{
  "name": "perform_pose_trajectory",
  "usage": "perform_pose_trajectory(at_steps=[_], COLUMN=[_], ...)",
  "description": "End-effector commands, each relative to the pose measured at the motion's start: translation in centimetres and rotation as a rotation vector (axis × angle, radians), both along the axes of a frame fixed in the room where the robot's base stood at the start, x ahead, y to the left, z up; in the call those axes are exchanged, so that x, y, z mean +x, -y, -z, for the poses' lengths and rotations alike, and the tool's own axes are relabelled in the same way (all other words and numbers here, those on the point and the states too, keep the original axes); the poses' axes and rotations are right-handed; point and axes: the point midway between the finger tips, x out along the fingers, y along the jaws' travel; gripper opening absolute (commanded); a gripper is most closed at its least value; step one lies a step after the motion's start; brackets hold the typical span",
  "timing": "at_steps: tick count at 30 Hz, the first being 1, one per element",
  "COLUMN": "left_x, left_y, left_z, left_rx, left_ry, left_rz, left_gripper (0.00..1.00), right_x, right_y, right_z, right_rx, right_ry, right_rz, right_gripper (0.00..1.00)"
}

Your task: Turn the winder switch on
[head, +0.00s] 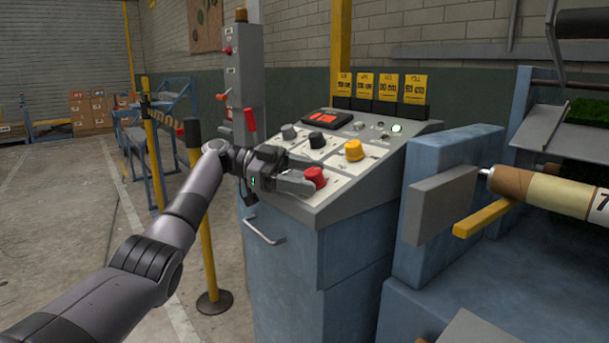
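A sloped control panel (349,189) tops a blue-grey cabinet. It carries a red knob (315,178), a yellow knob (354,150), a black knob (317,140) and a grey knob (289,132). Their labels are too small to read, so I cannot tell which is the winder switch. My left gripper (308,175) is low over the panel's left part, its fingers apart and pointing right at the red knob. I cannot tell whether they touch it. My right gripper is out of view.
A red-handled lever (250,120) stands behind my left wrist. Yellow tags (387,87) line the panel's back edge. A yellow post (205,230) stands left of the cabinet.

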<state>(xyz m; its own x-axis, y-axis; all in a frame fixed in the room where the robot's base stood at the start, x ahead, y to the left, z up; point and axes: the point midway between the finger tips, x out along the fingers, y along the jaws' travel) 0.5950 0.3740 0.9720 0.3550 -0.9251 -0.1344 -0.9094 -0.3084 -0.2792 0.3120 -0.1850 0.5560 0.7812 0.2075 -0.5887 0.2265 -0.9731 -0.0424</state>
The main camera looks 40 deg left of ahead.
Motion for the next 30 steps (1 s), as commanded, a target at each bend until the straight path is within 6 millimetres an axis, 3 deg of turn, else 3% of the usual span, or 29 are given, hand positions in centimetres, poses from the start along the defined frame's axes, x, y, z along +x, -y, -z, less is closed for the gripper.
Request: perform_pose_trajectory(at_steps=[7,18,30], left_x=[-0.1,-1.9,-2.6], left_y=[-0.4,-5.0,-6.6], left_z=[-0.2,-0.9,-1.0], left_rx=[-0.002,-0.003,-0.001], left_ry=[0.002,0.002,0.0], left_rz=[-0.003,-0.003,0.0], left_gripper=[0.65,0.65,0.65], right_x=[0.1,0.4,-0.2], right_y=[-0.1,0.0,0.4], right_z=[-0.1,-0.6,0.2], right_rx=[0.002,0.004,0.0], right_ry=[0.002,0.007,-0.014], right_rz=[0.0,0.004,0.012], right_gripper=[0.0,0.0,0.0])
